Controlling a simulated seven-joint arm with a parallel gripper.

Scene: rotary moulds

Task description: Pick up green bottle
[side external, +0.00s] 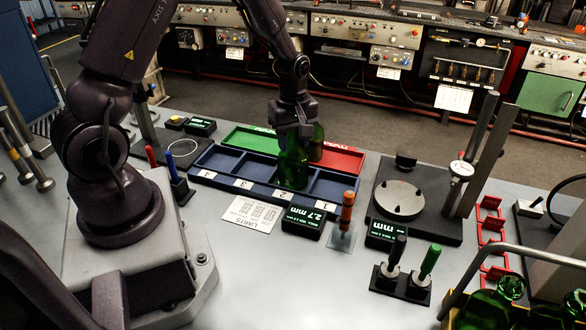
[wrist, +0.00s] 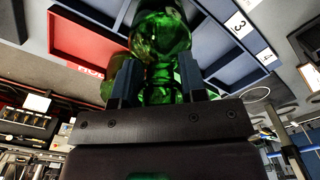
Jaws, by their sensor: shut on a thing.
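A green bottle (side external: 292,166) is upright at the blue numbered tray (side external: 213,161), over or in the compartment marked 2. I cannot tell whether its base touches the tray floor. My gripper (side external: 294,136) is above it, pointing down, shut on its upper part. In the wrist view the bottle (wrist: 158,38) sits between the two fingers of my gripper (wrist: 160,82). A second green bottle (side external: 317,146) stands just behind, at the red section (side external: 345,159), partly hidden. It also shows in the wrist view (wrist: 110,82), left of the held bottle.
A green section (side external: 243,136) lies behind the blue tray. A gauge stand (side external: 399,198) is to the right. A 2.7 mm display (side external: 303,221) and an orange-handled tool (side external: 347,212) stand in front. More green bottles (side external: 490,306) are in a crate at the lower right.

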